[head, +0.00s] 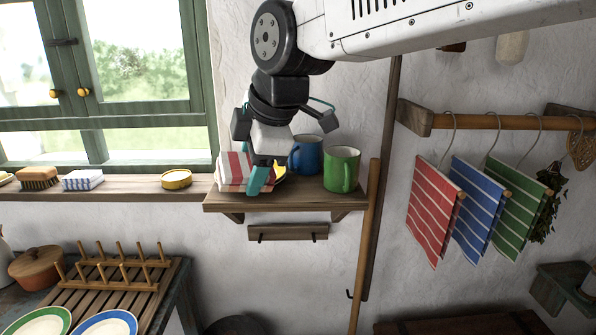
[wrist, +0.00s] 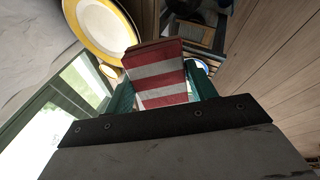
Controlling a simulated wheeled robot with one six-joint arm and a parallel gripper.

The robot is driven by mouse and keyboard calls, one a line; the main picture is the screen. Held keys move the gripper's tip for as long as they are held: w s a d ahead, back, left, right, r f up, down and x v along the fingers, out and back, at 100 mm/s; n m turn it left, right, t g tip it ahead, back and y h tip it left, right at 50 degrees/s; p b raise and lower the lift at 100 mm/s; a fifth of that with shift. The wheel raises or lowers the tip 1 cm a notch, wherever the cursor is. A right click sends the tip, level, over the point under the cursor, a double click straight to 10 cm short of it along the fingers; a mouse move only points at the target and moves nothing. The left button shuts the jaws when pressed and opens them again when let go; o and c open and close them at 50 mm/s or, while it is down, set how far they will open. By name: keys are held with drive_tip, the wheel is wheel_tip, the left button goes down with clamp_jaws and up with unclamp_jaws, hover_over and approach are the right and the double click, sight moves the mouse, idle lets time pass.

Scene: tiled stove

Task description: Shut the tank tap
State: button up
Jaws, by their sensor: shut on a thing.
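No tank or tap can be made out in either view. My gripper (head: 262,178) hangs over the small wall shelf (head: 285,201) in the head view, its teal fingers pointing down. In the wrist view a red-and-white striped cloth (wrist: 160,82) lies between the teal fingers, and my gripper (wrist: 162,92) is shut on it. In the head view a striped cloth (head: 233,168) shows at the shelf's left end, just left of and partly behind the fingers. The fingers' contact with it is hidden there.
A blue mug (head: 306,156) and a green mug (head: 342,170) stand close right of my gripper. A yellow piece (head: 280,172) shows beside the fingers. Striped towels (head: 433,212) hang from a rail at right. A plate rack (head: 112,275) stands lower left.

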drive_tip(key=w+d, duration=0.2)
drive_tip(key=d, duration=0.1)
drive_tip(key=w+d, duration=0.3)
drive_tip(key=w+d+f, duration=0.1)
drive_tip(key=w+d, duration=0.1)
drive_tip(key=w, duration=0.1)
drive_tip(key=shift+d+f, duration=0.1)
drive_tip(key=shift+d, duration=0.3)
drive_tip(key=shift+w+d+f, duration=0.1)
drive_tip(key=shift+d+f, duration=0.05)
drive_tip(key=shift+f, duration=1.6)
drive_tip(key=shift+f, duration=0.1)
drive_tip(key=o, duration=0.9)
drive_tip(key=v, duration=1.2)
